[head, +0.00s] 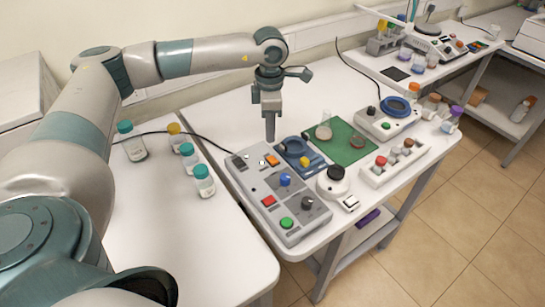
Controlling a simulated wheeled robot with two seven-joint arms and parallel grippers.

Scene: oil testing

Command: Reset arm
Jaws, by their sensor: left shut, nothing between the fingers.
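My left arm comes in from the left and reaches over the middle table. My left gripper (270,128) points down, shut and empty, above the back edge of the grey control box (278,195). The box carries red, green, blue and black knobs and an orange switch. I cannot tell the exact height of the fingertips above the box. My right gripper is not in view.
Several capped bottles (204,181) stand on the left table. A green mat (345,143) with glassware, a device with a blue ring (394,107) and a white vial rack (388,168) crowd the middle table. Its back left part is clear.

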